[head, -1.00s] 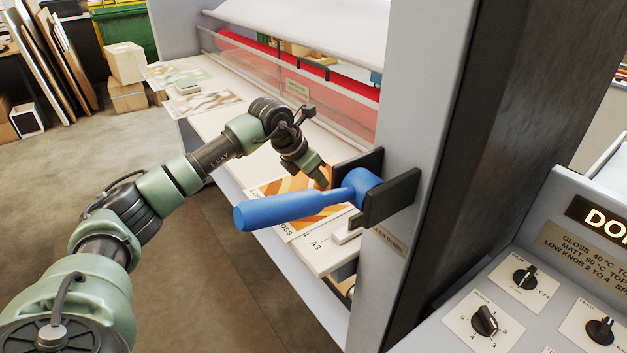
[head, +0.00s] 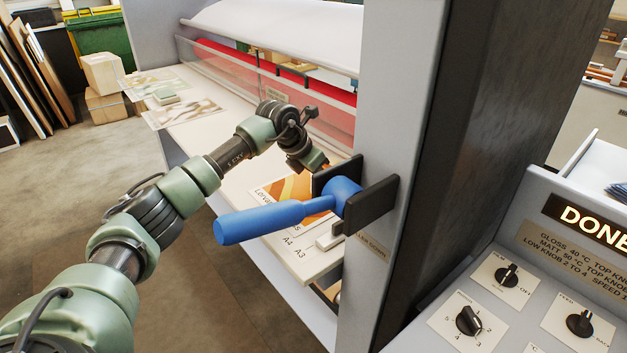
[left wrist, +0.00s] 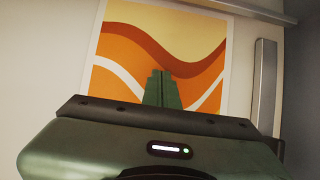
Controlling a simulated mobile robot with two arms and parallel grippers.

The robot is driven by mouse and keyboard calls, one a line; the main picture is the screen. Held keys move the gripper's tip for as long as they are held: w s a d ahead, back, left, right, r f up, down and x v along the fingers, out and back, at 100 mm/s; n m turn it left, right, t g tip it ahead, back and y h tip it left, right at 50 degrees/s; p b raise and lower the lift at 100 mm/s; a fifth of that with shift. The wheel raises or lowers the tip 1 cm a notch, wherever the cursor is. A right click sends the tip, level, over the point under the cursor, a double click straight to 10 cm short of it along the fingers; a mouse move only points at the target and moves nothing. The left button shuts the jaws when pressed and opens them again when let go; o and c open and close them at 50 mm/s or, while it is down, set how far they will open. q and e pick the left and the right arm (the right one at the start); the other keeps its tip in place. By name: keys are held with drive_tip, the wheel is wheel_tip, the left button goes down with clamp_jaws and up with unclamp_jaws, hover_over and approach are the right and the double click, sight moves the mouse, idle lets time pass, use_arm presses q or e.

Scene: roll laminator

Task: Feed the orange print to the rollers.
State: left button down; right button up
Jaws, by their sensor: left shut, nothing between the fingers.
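The orange print (head: 292,187), with wavy orange, cream and brown bands and a white border, lies on the feed table (head: 222,175) in front of the rollers. My left gripper (head: 322,166) points down at the print, beside the blue lever. In the left wrist view, its closed fingertips (left wrist: 164,76) are over the print (left wrist: 150,38), with nothing between them; I cannot tell whether they touch it. The red roller (head: 335,92) shows behind a clear guard (head: 230,72). The print's far edge is hidden by the arm and lever in the head view. My right gripper is out of view.
The blue lever (head: 258,221) sticks out over the table's near end, close to my gripper. A pale guide block (head: 331,237) sits below it. Other prints (head: 185,113) lie at the table's far end. A control panel (head: 500,312) with knobs is at the right.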

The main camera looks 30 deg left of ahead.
use_arm(q)
drive_tip(key=shift+w+d+f, duration=0.2)
drive_tip(key=shift+w+d, duration=0.15)
drive_tip(key=shift+w, duration=0.35)
drive_tip(key=shift+w+d, duration=0.25)
drive_tip(key=shift+w, duration=0.3)
drive_tip(key=shift+w+d, duration=0.2)
drive_tip(key=shift+w, duration=0.3)
drive_tip(key=shift+w, duration=0.1)
drive_tip(key=shift+w+d, duration=0.2)
drive_tip(key=shift+w, duration=0.15)
drive_tip(key=shift+w+r+p, duration=0.2)
drive_tip(key=shift+r+p, duration=0.3)
drive_tip(key=shift+r, duration=0.4)
drive_tip(key=shift+s+r, duration=0.1)
drive_tip(key=shift+r, duration=0.1)
